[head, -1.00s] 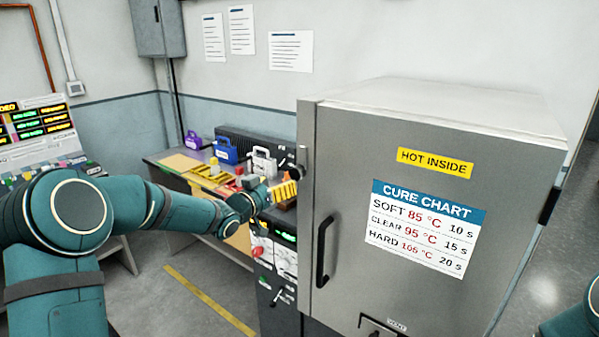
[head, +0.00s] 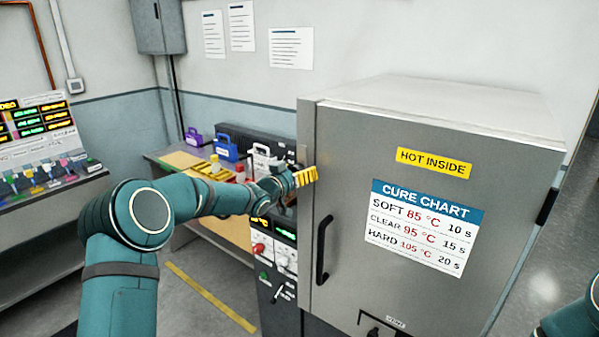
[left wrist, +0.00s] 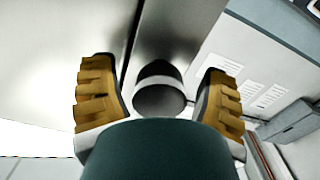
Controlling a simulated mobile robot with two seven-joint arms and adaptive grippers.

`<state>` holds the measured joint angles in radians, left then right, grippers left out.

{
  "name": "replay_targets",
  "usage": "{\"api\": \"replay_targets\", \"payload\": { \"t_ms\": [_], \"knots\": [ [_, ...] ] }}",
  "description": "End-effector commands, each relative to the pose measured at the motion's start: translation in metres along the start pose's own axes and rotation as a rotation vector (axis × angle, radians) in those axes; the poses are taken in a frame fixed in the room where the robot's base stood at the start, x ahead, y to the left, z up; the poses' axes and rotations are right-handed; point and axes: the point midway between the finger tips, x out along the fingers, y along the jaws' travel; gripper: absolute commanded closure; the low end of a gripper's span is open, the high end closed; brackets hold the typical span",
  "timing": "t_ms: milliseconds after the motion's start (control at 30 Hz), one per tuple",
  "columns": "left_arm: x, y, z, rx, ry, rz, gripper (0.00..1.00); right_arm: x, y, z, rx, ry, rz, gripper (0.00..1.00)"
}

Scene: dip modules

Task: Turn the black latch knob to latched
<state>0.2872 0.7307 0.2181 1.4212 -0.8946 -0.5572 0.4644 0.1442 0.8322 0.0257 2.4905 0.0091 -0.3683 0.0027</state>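The large grey oven's door (head: 345,250) appears shut. A dark round knob (left wrist: 158,92), apparently the black latch knob, shows in the left wrist view in front of bare metal. My left gripper (left wrist: 158,95) is open, one yellow-brown finger on each side of the knob, with a visible gap on both sides. In the head view my left gripper (head: 306,176) is at the door's upper left edge and hides the knob there. Whether the knob is latched cannot be told. My right gripper is out of view.
A black door handle (head: 323,250) stands below my left gripper. A control panel (head: 275,255) with knobs and a lever lies left of the door. Behind it a bench (head: 235,235) holds coloured cases.

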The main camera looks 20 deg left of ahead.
Motion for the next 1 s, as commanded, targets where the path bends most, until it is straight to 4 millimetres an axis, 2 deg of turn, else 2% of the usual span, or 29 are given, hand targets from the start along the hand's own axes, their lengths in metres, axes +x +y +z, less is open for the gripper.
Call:
{"api": "replay_targets", "payload": {
  "t_ms": [33, 200, 567, 767, 1000],
  "knots": [
    [0.000, 0.000, 0.000, 0.000, 0.000, 0.000, 0.42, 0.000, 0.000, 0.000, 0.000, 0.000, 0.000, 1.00],
    [0.000, 0.000, 0.000, 0.000, 0.000, 0.000, 1.00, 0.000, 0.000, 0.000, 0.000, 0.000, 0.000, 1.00],
    [0.000, 0.000, 0.001, 0.048, 0.000, 0.001, 1.00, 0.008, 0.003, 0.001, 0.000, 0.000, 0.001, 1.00],
    [0.000, -0.001, 0.003, 0.163, 0.002, 0.000, 1.00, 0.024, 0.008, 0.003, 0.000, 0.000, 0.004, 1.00],
    [0.000, -0.002, 0.003, 0.376, 0.002, 0.000, 1.00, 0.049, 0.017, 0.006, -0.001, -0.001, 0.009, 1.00]
  ]
}}
